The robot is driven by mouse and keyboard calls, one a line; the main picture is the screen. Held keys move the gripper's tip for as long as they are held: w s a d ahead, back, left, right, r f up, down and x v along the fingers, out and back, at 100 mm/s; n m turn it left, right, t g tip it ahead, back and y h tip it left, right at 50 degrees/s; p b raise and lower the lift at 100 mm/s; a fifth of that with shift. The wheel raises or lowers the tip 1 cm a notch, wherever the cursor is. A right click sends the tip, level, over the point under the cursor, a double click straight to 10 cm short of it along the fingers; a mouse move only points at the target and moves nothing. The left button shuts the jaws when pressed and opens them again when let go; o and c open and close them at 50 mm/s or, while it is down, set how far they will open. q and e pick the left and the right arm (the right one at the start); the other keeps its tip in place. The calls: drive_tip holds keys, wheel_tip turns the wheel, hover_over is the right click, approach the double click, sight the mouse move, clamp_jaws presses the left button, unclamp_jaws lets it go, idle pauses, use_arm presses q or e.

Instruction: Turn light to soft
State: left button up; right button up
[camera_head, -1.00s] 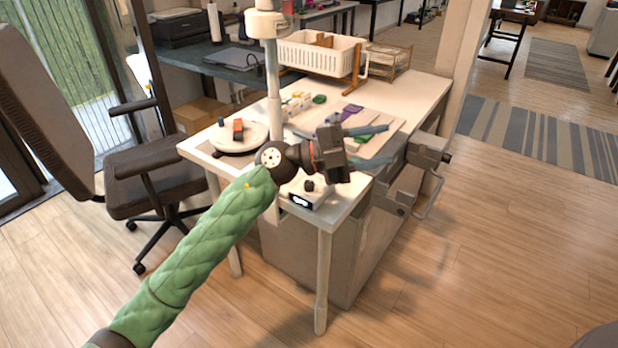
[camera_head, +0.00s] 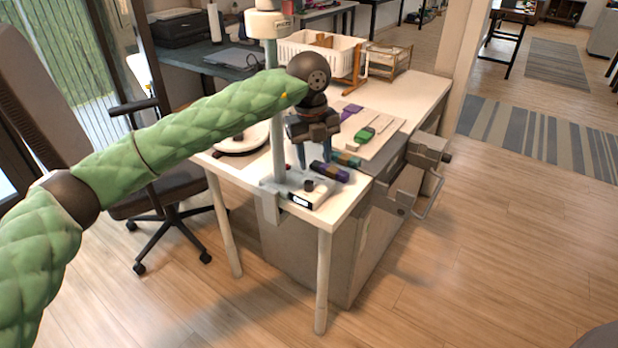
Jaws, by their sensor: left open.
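A white lamp post (camera_head: 278,130) stands at the near edge of the white table, with a white head (camera_head: 268,22) at its top. At its foot is a small control box (camera_head: 312,192) with a dark knob (camera_head: 309,185) on top and a small lit display (camera_head: 301,202) on its front. The knob's setting is too small to read. My left gripper (camera_head: 316,160) points down, open, just behind and above the control box, apart from the knob. It is over the small dark-and-purple piece on the table. My right gripper is not in view.
A purple-ended piece (camera_head: 330,172) lies behind the control box. A board (camera_head: 385,138) with green and purple items lies to the right. A round turntable (camera_head: 240,140) is partly hidden by my arm. A white basket (camera_head: 300,50) stands behind. A grey vise (camera_head: 425,152) juts from the right edge.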

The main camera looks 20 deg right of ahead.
sight(309, 182)
use_arm(q)
drive_tip(key=shift+w+a+r+y, duration=0.25)
drive_tip(key=shift+w+a+y, duration=0.05)
drive_tip(key=shift+w+a, duration=0.25)
drive_tip(key=shift+f, duration=0.1)
drive_tip(key=shift+f+p, duration=0.3)
drive_tip(key=shift+f, duration=3.45)
clamp_jaws()
